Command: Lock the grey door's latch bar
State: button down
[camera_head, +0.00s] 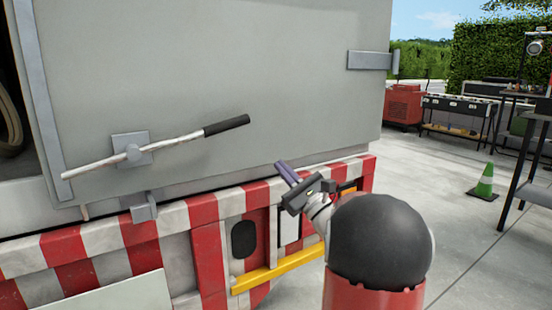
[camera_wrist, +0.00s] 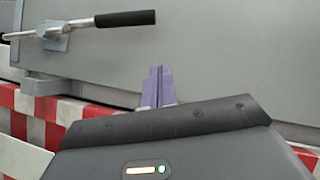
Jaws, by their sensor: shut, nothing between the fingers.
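The grey door (camera_head: 290,80) fills the left and middle of the head view. Its latch bar (camera_head: 170,144) is a pale metal rod on a square plate, tilted upward to the right, with a black grip (camera_head: 226,126) at its right end. A small grey bracket (camera_head: 143,209) sits below the plate, apart from the bar. My gripper (camera_head: 284,168), with purple fingers, is shut and empty, to the right of and below the black grip. In the wrist view, the fingers (camera_wrist: 158,86) point at the door, below and right of the black grip (camera_wrist: 125,19).
A red-and-white striped bumper (camera_head: 130,235) runs below the door. A door hinge (camera_head: 370,60) is at the upper right. A green cone (camera_head: 485,182), a red box (camera_head: 404,105) and work tables (camera_head: 458,108) stand on the right. The concrete floor between is open.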

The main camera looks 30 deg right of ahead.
jog(key=w+a+r+p, duration=0.2)
jog(key=w+a+r, duration=0.1)
jog(key=w+r, duration=0.4)
jog(key=shift+w+a+r, duration=0.2)
jog(key=shift+w+r, duration=0.05)
jog(key=shift+r, duration=0.3)
